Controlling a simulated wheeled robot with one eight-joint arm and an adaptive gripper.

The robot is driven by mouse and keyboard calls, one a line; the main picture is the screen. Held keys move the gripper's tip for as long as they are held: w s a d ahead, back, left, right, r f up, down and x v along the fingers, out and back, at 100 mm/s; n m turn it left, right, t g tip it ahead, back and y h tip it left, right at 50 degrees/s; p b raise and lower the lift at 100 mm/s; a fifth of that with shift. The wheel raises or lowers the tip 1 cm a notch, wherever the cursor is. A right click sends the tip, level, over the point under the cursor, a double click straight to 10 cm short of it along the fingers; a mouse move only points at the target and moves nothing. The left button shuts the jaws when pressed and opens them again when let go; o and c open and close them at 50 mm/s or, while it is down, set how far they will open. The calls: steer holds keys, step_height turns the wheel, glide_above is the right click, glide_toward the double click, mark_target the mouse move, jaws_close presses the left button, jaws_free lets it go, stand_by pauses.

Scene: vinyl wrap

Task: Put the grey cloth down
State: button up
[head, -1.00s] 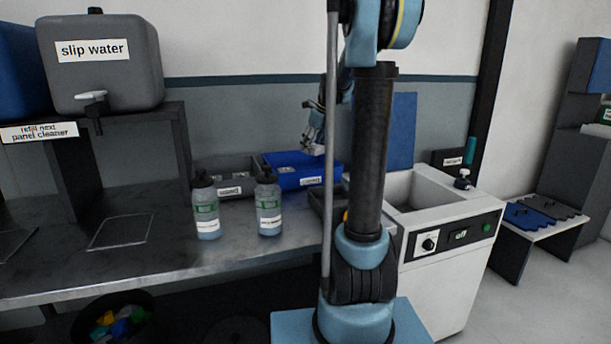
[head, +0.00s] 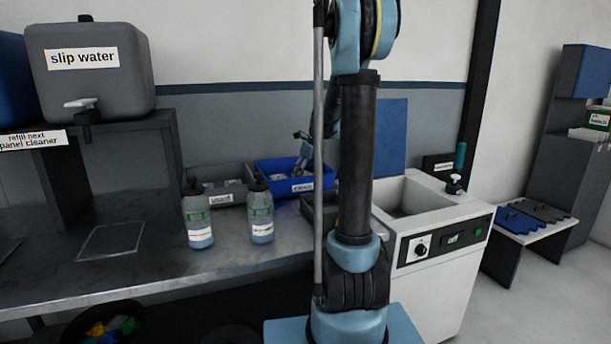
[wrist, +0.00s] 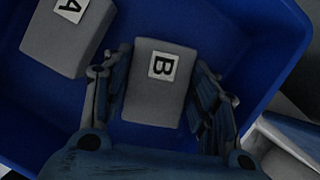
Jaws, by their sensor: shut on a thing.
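A folded grey cloth marked B (wrist: 153,108) is between the fingers of my gripper (wrist: 165,70) in the wrist view. My gripper is shut on its two sides. The cloth is inside the blue bin (wrist: 262,75); whether it touches the bin's floor I cannot tell. A second grey folded piece marked A (wrist: 50,42) lies in the bin to the left, apart from it. In the head view my gripper (head: 299,170) reaches down into the blue bin (head: 318,184), and the cloth is hidden there.
A grey bin labelled "used" (head: 228,198) stands left of the blue bin. Two spray bottles (head: 198,220) (head: 261,215) stand in front on the metal bench (head: 165,262). A white sink unit (head: 440,270) is at the right. A slip water tank (head: 90,70) sits on the shelf.

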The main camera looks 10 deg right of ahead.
steer(key=o, duration=1)
steer(key=shift+f, duration=0.1)
steer(key=v, duration=1.2)
